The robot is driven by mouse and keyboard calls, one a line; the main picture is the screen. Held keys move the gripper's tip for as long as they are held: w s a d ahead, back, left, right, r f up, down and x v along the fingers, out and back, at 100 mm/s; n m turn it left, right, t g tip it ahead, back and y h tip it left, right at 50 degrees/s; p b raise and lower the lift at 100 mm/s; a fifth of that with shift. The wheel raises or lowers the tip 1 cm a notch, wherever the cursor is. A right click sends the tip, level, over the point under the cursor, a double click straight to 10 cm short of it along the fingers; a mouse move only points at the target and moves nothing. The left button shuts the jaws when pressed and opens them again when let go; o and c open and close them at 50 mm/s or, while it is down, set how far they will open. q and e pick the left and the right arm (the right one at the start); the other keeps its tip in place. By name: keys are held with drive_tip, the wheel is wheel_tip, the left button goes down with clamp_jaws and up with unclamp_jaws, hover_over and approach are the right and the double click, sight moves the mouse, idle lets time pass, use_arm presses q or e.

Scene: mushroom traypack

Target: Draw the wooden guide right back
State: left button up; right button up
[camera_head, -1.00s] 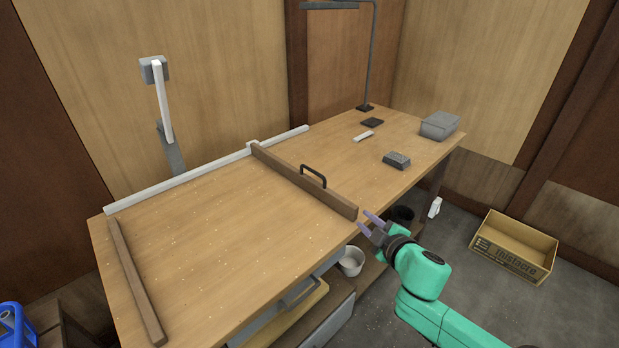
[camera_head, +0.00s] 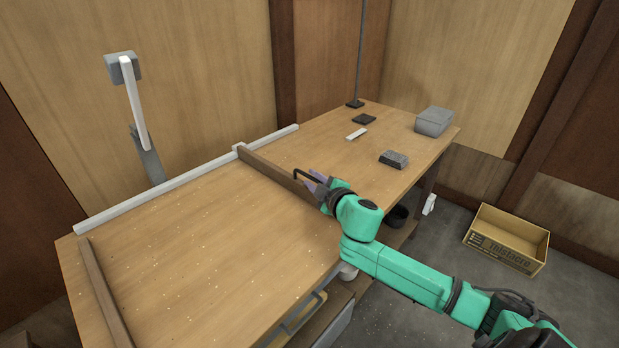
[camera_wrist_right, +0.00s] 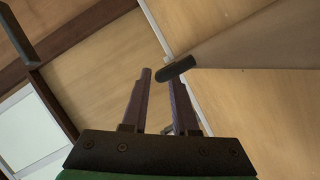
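The wooden guide (camera_head: 264,165) is a brown bar lying across the table, its far end at the white rail (camera_head: 190,181). Its black handle (camera_head: 304,174) stands on the near part. My right gripper (camera_head: 316,183) is at the handle and hides part of it and the guide's near end. In the right wrist view the two fingers (camera_wrist_right: 161,78) are apart, with the dark handle (camera_wrist_right: 175,69) at the right fingertip. I cannot tell whether it lies between the fingers. My left gripper is not in view.
A second wooden bar (camera_head: 103,290) lies at the table's left. The tabletop (camera_head: 200,250) between the bars is clear but for crumbs. A grey brush-like block (camera_head: 394,159), a grey box (camera_head: 434,121) and a white piece (camera_head: 356,134) sit to the right. A cardboard box (camera_head: 505,240) is on the floor.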

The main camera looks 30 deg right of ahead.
drive_tip(key=shift+x, duration=1.25)
clamp_jaws()
drive_tip(key=shift+s+f, duration=0.1)
idle(0.3)
